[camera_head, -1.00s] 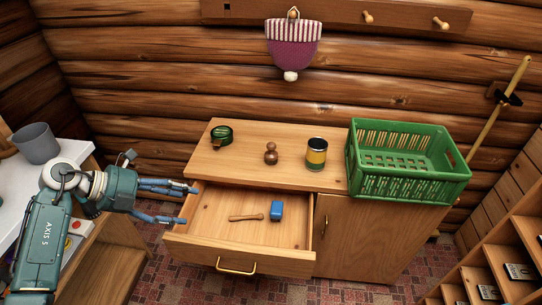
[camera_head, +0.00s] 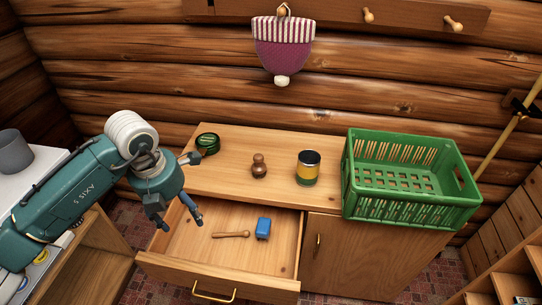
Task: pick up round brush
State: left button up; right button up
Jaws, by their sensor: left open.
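A small brown wooden piece with a knob on a round base, which looks like the round brush (camera_head: 259,168), stands upright on the cabinet top (camera_head: 228,182). It is between a dark green round object (camera_head: 207,141) and a yellow-banded can (camera_head: 307,170). My left gripper (camera_head: 181,217) is open and empty, to the left of the brush and apart from it. Its fingers point down over the left side of the open drawer (camera_head: 190,245). My right gripper is not in view.
A green crate (camera_head: 408,207) stands at the right of the cabinet top. A knitted hat (camera_head: 283,50) hangs above. A grey cup (camera_head: 14,153) is at the far left.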

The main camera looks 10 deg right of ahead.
aim_at(259, 168)
jog(key=i+l, duration=0.25)
jog(key=l, duration=0.15)
jog(key=i+l, duration=0.5)
jog(key=l, duration=0.25)
